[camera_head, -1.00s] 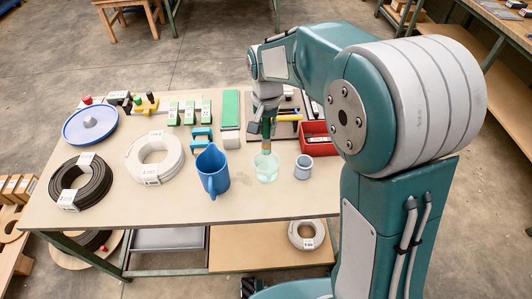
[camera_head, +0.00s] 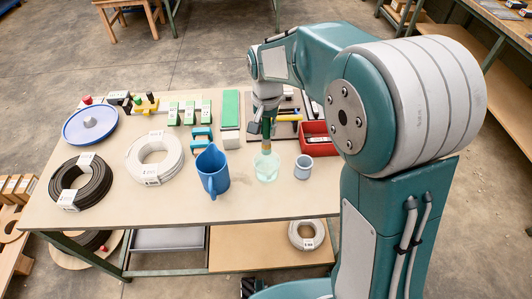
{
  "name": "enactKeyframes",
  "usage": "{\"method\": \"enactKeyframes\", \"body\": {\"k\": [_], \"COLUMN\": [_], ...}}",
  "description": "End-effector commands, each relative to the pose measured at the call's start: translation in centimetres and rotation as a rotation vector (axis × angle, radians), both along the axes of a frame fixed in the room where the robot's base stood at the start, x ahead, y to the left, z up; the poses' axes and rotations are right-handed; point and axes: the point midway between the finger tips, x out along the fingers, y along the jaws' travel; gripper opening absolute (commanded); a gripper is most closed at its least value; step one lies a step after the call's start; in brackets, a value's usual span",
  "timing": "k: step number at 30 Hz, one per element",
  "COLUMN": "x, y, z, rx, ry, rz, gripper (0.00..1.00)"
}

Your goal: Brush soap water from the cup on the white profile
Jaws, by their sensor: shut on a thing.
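A clear cup (camera_head: 266,168) with pale greenish liquid stands near the table's front edge, between a blue jug and a small grey-blue mug. My gripper (camera_head: 266,120) points down above the cup, shut on a brush (camera_head: 266,138) with a green and tan upper part. The brush's lower end is at or inside the cup's mouth; I cannot tell how deep it reaches. A coil of white profile (camera_head: 146,172) with a paper label lies flat on the table, left of the blue jug.
A blue jug (camera_head: 212,172) stands between the white coil and the cup. A mug (camera_head: 303,167) and a red bin (camera_head: 318,140) are to the right. A black coil (camera_head: 80,182) lies at left. Clamps and blocks fill the back. The front strip is clear.

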Motion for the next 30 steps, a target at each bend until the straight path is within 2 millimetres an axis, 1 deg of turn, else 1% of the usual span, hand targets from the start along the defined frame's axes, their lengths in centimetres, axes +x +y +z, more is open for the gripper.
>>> {"method": "enactKeyframes", "body": {"k": [15,30], "x": [0.0,0.0], "y": [0.0,0.0], "z": [0.1,3.9], "rx": [0.0,0.001], "ry": [-0.001,-0.001], "rz": [0.0,0.0], "gripper": [0.0,0.0]}}
